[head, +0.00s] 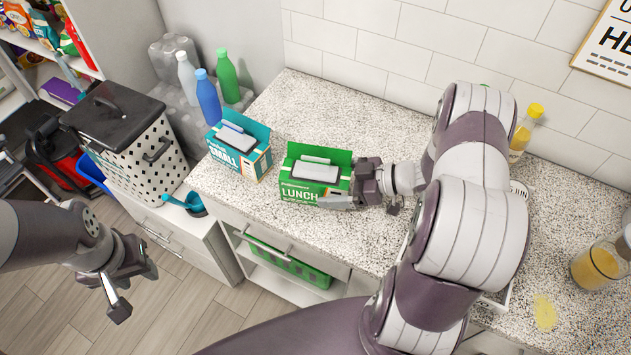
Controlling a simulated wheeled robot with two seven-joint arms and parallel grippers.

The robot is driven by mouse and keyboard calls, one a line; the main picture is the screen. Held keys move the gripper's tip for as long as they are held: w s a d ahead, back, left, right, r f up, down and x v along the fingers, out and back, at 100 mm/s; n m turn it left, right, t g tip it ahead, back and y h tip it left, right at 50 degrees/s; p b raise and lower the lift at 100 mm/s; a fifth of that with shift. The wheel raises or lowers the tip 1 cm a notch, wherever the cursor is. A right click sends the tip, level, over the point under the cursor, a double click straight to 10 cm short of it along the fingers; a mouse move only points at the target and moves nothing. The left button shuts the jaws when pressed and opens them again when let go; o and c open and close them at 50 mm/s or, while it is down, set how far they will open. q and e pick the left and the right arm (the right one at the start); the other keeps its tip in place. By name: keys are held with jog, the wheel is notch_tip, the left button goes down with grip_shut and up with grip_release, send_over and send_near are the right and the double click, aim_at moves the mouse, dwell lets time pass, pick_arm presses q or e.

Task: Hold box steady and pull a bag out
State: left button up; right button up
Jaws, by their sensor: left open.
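A green box labelled LUNCH (301,193) stands upright on the speckled counter, its top flap raised at the back. A white piece with a dark edge, perhaps a bag (315,173), shows in its top opening. My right gripper (343,194) is at the box's right end, with one finger along the lower front face. The other finger is hidden, so I cannot tell whether it grips. My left gripper (135,290) is open and empty, low on the left in front of the counter, well away from the box.
A blue box labelled SMALL (232,158) stands left of the green one. A white perforated bin (143,160) and several bottles (208,97) are further left. A yellow-capped bottle (524,132) and a glass jar (597,264) stand right. A green basket (290,266) sits below the counter.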

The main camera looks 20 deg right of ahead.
aim_at(332, 172)
jog(key=c, duration=0.8)
jog(key=shift+c, duration=0.2)
jog(key=shift+r, duration=0.65)
notch_tip(332, 172, up, 3)
jog(key=shift+f, duration=0.1)
jog(key=a+r+v, duration=0.1)
jog(key=v, duration=1.2)
jog(key=shift+s+r+b, duration=0.4)
jog(key=o, duration=0.5)
jog(key=shift+d, duration=0.15)
jog(key=c, duration=0.9)
jog(key=shift+c, duration=0.2)
